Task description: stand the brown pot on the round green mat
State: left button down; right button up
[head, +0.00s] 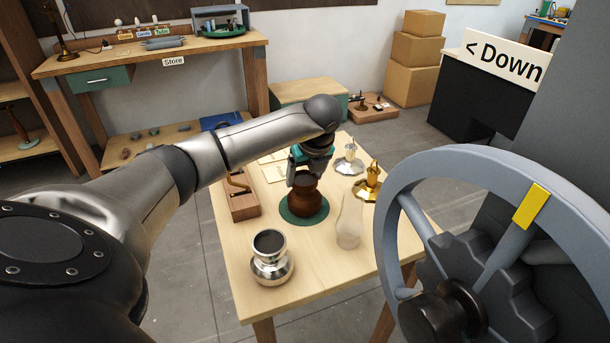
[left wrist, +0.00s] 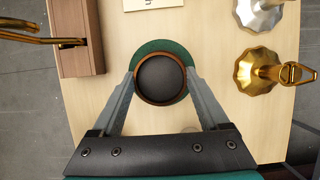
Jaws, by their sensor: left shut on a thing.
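The brown pot (head: 306,200) is upright over the round green mat (head: 286,214) on the wooden table. In the left wrist view I look down into the pot's dark mouth (left wrist: 160,78), with the green mat (left wrist: 150,46) showing around its far side. My left gripper (head: 302,179) comes from above and is shut on the pot, one finger at each side of the rim; it also shows in the left wrist view (left wrist: 160,88). I cannot tell whether the pot's base touches the mat. My right gripper is not in view.
A silver pot (head: 271,260) stands at the table's front left and a clear glass chimney (head: 349,222) to the right of the mat. A brass lamp part (head: 371,180) and a silver one (head: 349,162) stand behind. A wooden rack (head: 242,205) is at the left. A large handwheel (head: 410,190) fills the right foreground.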

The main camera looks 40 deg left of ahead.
pick_arm(q)
grip_release()
jog(key=v, duration=1.2)
jog(key=shift+p, duration=0.45)
